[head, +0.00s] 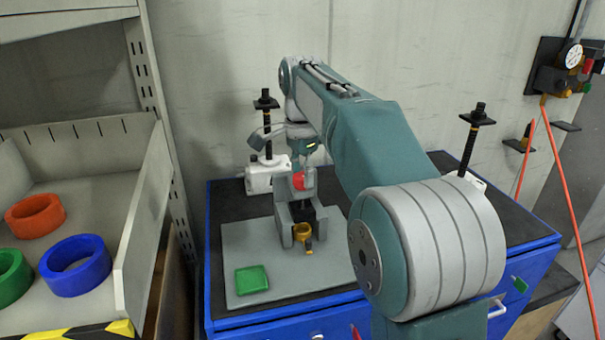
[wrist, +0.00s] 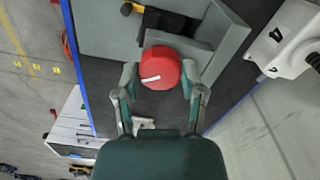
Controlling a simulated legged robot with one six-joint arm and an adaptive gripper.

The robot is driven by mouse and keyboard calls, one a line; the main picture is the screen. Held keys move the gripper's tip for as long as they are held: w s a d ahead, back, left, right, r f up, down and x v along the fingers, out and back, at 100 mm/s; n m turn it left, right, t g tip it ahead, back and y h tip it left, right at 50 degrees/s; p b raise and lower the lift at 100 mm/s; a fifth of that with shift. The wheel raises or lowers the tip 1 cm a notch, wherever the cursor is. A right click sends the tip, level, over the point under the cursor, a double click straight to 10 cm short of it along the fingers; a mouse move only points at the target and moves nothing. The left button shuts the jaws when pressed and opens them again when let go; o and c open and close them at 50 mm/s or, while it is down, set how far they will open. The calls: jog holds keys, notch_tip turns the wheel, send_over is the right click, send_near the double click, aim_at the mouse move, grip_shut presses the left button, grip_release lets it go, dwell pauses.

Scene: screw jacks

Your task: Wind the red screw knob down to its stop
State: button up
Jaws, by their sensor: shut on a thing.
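The red screw knob (wrist: 161,70) is round with a white mark on its top. In the wrist view my gripper (wrist: 160,84) has one finger on each side of it, shut on it. The white mark points to the left and slightly down in that view. In the head view the knob (head: 299,181) shows as a small red patch below my gripper (head: 298,171), on top of a grey jack frame (head: 284,221). A brass-coloured part (head: 302,232) sits low in the frame. The screw's thread is mostly hidden, so I cannot tell the gap to its stop.
The jack stands on a grey plate (head: 237,289) on a dark-topped blue cabinet (head: 212,317). A green square tray (head: 252,280) lies at the plate's front left. White jacks with black screws stand behind (head: 261,178) and at right (head: 477,180). A shelf bin (head: 140,215) holds coloured rings.

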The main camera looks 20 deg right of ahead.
jog(key=shift+a+r, duration=0.1)
jog(key=shift+r, duration=0.15)
dwell(0.3)
jog(key=o, duration=1.1)
jog(key=shift+o, duration=0.2)
jog(key=shift+a+f, duration=0.15)
notch_tip(320, 180, up, 7)
jog(key=shift+w+r, duration=0.1)
jog(key=shift+r, duration=0.05)
